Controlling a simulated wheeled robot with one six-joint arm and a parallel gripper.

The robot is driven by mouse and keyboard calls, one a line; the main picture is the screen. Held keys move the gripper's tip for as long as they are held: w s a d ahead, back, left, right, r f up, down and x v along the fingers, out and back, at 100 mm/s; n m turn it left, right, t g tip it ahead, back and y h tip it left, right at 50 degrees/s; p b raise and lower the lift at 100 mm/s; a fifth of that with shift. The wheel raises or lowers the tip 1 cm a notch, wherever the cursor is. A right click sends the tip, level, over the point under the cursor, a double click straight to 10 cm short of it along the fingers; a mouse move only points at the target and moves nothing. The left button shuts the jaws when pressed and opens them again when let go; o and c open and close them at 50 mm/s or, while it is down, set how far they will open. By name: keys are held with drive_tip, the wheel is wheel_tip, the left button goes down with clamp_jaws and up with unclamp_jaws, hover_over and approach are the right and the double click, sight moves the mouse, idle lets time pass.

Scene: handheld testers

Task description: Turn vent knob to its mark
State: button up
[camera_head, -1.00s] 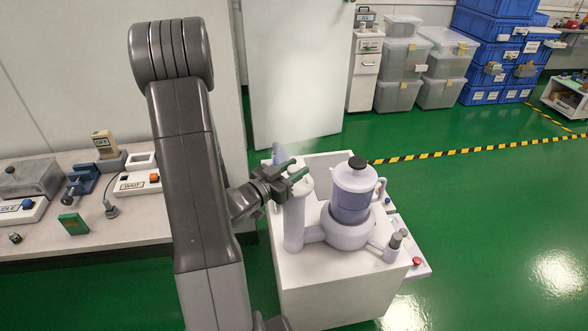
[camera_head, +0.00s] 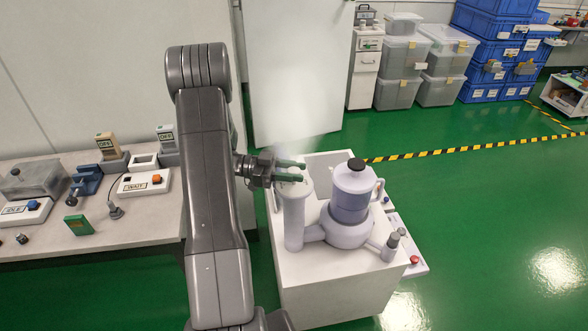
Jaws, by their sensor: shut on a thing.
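A pale lavender apparatus stands on a white cart (camera_head: 330,280). It has a tall column (camera_head: 294,222) at the left and a jug-like tank (camera_head: 350,195) with a black cap and side handle. My gripper (camera_head: 297,171), with green fingers, reaches in from the left at the column's top. It is shut on the vent knob there. The fingers cover most of the knob, and its mark cannot be made out. A faint whitish haze hangs above the column top.
A bench (camera_head: 120,235) at the left holds boxes labelled OFF, WAIT and IDLE. A panel with a red button (camera_head: 414,260) is at the cart's right side. Clear bins and blue crates (camera_head: 490,50) stand at the back. Green floor at the right is clear.

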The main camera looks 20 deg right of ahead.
drive_tip(key=m+g+y+p, duration=0.1)
drive_tip(key=p, duration=0.1)
drive_tip(key=m+g+y+p, duration=0.1)
drive_tip(key=g+y+p, duration=0.1)
drive_tip(key=shift+r+m+g+p, duration=0.3)
drive_tip(key=shift+m, duration=0.1)
drive_tip(key=shift+m+g+y+p, duration=0.3)
drive_tip(key=shift+m+y+p, duration=0.15)
drive_tip(key=shift+p, duration=0.35)
drive_tip(key=shift+f+m+g+y+p, duration=0.25)
drive_tip(key=shift+g+y+p, duration=0.1)
drive_tip(key=shift+p, duration=0.3)
drive_tip(key=o, duration=0.9)
drive_tip(key=shift+o, duration=0.2)
